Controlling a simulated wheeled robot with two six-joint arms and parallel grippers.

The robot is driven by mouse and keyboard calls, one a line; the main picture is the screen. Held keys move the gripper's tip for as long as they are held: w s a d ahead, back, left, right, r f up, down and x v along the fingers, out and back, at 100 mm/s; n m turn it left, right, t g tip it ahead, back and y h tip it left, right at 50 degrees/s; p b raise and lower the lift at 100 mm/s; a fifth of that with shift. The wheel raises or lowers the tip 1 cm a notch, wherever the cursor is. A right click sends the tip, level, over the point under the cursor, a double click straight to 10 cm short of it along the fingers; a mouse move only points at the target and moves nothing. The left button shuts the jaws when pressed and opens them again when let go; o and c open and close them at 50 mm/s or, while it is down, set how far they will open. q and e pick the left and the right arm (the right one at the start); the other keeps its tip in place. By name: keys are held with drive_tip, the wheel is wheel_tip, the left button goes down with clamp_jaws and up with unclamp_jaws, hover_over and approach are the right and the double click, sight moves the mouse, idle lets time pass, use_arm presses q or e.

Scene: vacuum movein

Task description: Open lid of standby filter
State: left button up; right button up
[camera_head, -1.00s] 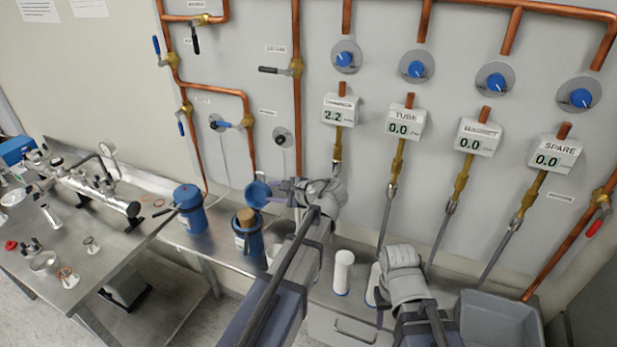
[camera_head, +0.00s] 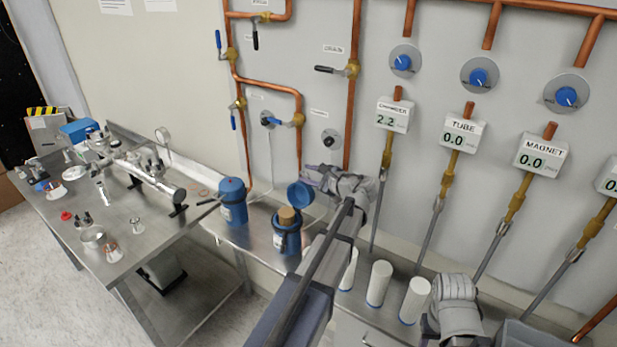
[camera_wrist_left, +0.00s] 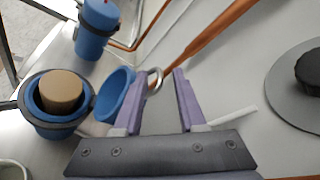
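Two blue filter canisters stand on the steel bench. The left one (camera_head: 232,203) is closed; it also shows at the top of the left wrist view (camera_wrist_left: 98,28). The right one (camera_head: 288,240) is open, with a tan cartridge (camera_head: 288,216) inside. Its blue lid (camera_head: 300,195) stands tipped up at the rim, toward the wall. In the left wrist view the lid (camera_wrist_left: 115,95) is beside my left gripper (camera_wrist_left: 166,76). The fingers are apart, and a metal ring (camera_wrist_left: 155,80) shows between their tips. My right gripper (camera_head: 452,305) is at the lower right; its fingers are not clear.
White cylinders (camera_head: 379,284) stand on the bench right of the open filter. Copper pipes, valves and flow meters (camera_head: 392,115) cover the wall behind. A steel table (camera_head: 150,235) with glassware and instruments is at the left.

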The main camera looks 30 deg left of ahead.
use_arm(q)
drive_tip(key=shift+w+a, duration=0.1)
drive_tip(key=shift+a, duration=0.1)
clamp_jaws()
drive_tip(key=shift+d, duration=0.1)
idle(1.3)
